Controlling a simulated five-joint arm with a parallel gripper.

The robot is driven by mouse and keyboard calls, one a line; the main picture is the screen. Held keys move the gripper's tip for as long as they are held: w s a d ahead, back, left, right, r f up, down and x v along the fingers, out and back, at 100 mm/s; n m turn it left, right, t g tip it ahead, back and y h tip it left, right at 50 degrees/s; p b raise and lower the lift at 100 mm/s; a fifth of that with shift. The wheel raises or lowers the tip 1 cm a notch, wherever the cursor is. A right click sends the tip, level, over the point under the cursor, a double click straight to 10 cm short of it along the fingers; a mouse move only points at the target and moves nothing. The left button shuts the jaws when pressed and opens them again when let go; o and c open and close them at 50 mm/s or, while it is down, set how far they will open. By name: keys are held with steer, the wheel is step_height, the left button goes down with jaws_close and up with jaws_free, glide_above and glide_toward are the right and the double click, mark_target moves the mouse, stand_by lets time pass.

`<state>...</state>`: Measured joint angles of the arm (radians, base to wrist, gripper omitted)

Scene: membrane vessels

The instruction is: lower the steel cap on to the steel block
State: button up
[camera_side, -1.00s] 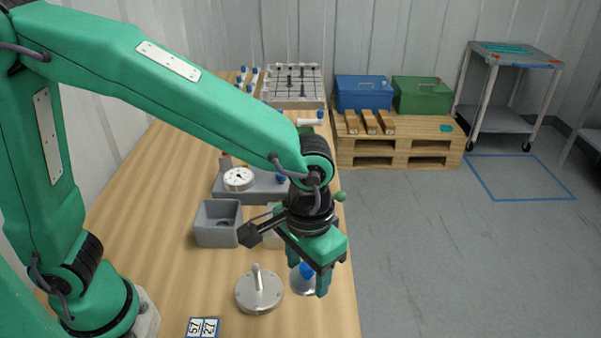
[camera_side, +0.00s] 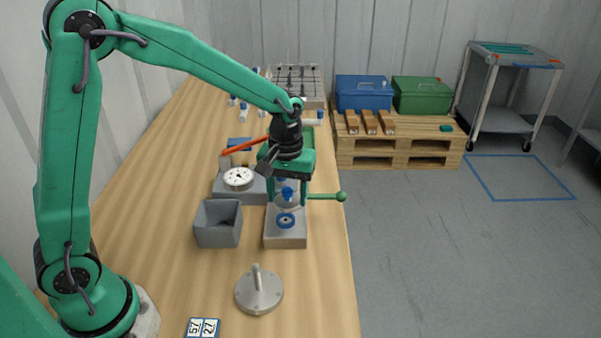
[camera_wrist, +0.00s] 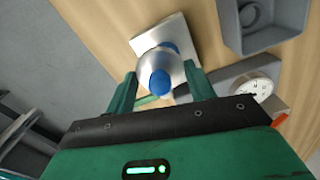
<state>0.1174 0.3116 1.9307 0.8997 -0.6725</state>
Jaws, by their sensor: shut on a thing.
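The steel cap (camera_side: 287,203) is a round silvery piece with a blue knob on top. My gripper (camera_side: 289,196) is shut on it and holds it upright over the steel block. In the wrist view the cap (camera_wrist: 150,67) sits between the two green fingers (camera_wrist: 162,72). The steel block (camera_side: 285,239) stands near the bench's right edge, with a blue ring with a dark centre on its top. The cap looks apart from the ring, but the height of the gap is hard to judge. In the wrist view the cap partly hides the block (camera_wrist: 180,33).
A grey bin (camera_side: 218,228) stands just left of the block. A dial gauge (camera_side: 238,178) sits on a grey base behind it. A green-knobbed lever (camera_side: 341,196) sticks out right. A round steel lid (camera_side: 258,293) lies in front, with clear bench around it.

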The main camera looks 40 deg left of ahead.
steer(key=shift+w+a+f, duration=0.1)
steer(key=shift+w+a, duration=0.15)
steer(key=shift+a, duration=0.5)
steer(key=shift+f, duration=0.25)
steer(key=shift+f, duration=2.2)
steer(key=o, duration=1.2)
steer(key=shift+c, duration=0.2)
